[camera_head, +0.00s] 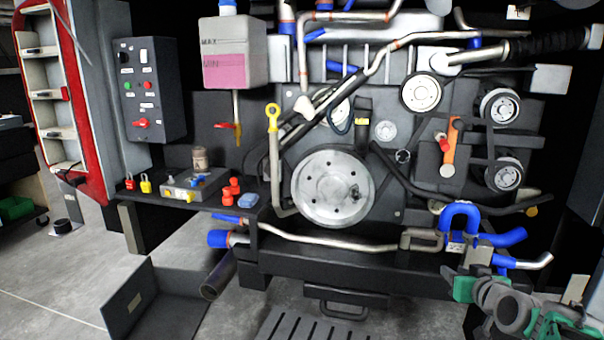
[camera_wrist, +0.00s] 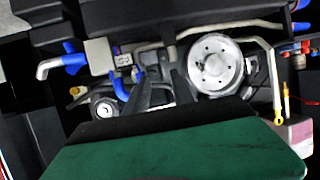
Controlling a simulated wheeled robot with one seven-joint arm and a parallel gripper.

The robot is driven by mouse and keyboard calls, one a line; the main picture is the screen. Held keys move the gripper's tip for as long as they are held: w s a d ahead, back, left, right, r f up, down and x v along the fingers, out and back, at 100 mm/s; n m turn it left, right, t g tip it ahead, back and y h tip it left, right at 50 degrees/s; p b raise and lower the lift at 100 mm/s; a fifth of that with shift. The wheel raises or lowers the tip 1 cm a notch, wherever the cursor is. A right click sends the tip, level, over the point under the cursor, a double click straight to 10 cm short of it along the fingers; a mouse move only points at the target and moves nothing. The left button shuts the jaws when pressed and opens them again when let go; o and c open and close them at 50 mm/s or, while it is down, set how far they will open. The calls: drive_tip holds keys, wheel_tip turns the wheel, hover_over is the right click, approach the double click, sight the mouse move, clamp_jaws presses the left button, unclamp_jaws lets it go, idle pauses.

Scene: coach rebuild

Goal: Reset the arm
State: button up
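My arm, grey with green parts, shows in the lower right corner of the head view. Its end, with my gripper (camera_head: 464,286), is in front of the engine's lower right, close below a blue U-shaped hose (camera_head: 460,213). The fingers are too small and overlapped there to tell their opening. No held object shows. The wrist picture appears upside down, with the engine's large round pulley (camera_wrist: 214,64) near its middle.
The engine's pulley (camera_head: 333,187) and pipes face me. A grey pipe block (camera_head: 478,256) is close to my gripper. At left, a shelf carries red and yellow padlocks (camera_head: 146,184) and a grey box (camera_head: 190,187). An open black bin (camera_head: 150,300) stands on the floor below.

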drive_tip(key=s+a+r+n+g+y+p, duration=0.1)
drive_tip(key=s+a+r+g+p, duration=0.25)
drive_tip(key=a+r+p, duration=0.4)
drive_tip(key=s+a+r+g+y+p, duration=0.15)
drive_tip(key=s+a+r+p, duration=0.3)
drive_tip(key=a+p, duration=0.45)
drive_tip(key=s+a+r+g+p, duration=0.2)
drive_tip(key=s+a+r+p, duration=0.1)
drive_tip(key=s, duration=0.4)
drive_tip(key=s+a+r+g+h+p, duration=0.1)
drive_tip(key=s+a+r+g+p, duration=0.2)
drive_tip(key=s+p, duration=0.4)
drive_tip(key=shift+s+a+r, duration=0.3)
drive_tip(key=shift+a+r, duration=0.35)
drive_tip(key=shift+a, duration=0.3)
drive_tip(key=shift+h, duration=0.25)
